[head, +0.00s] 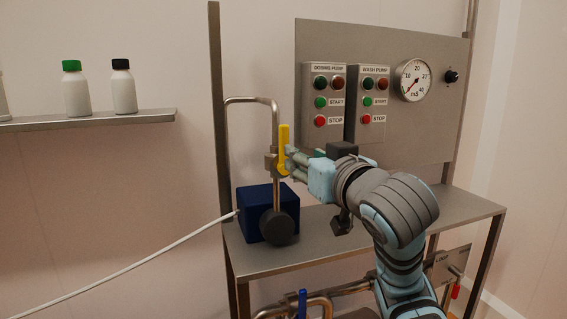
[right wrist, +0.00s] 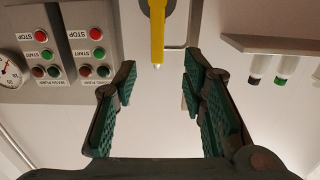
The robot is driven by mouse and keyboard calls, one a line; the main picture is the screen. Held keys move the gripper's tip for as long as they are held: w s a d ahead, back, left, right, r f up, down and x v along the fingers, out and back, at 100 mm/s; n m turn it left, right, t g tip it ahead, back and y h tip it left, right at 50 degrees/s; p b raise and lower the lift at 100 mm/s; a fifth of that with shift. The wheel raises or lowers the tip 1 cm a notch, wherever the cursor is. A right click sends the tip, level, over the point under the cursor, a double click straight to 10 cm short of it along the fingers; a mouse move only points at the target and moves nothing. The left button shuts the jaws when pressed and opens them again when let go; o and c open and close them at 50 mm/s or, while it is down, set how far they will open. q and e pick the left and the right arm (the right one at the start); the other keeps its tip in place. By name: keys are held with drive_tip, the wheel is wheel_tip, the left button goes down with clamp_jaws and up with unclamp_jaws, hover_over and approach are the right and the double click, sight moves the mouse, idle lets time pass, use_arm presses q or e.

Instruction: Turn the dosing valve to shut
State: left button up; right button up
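A valve with a yellow lever (head: 284,137) sits on the vertical steel pipe above a dark blue pump block. The lever stands upright, in line with the pipe. I see no label on this valve. My right gripper (head: 289,158) reaches in from the right, with its fingers close to the lever's lower part. In the right wrist view, which is upside down, the yellow lever (right wrist: 157,35) hangs at the top centre. There my right gripper (right wrist: 160,78) is open, with a wide gap between its fingers and nothing held. My left gripper is not in view.
The blue pump block (head: 256,205) stands on the steel shelf (head: 325,235). A panel (head: 430,130) with buttons and a gauge (head: 412,80) rises behind my arm. Below are a blue handle (head: 302,302) and a red handle (head: 455,291). Bottles stand on a left shelf (head: 150,118).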

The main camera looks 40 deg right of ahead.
drive_tip(key=r+p, duration=0.2)
drive_tip(key=p, duration=1)
approach(286, 138)
drive_tip(key=w, duration=0.2)
drive_tip(key=b+x, duration=0.1)
drive_tip(key=x, duration=0.7)
drive_tip(key=shift+w+d+f+b, duration=0.1)
drive_tip(key=shift+d+b, duration=0.2)
drive_tip(key=shift+w+d, duration=0.15)
drive_tip(key=shift+w, duration=0.2)
clamp_jaws()
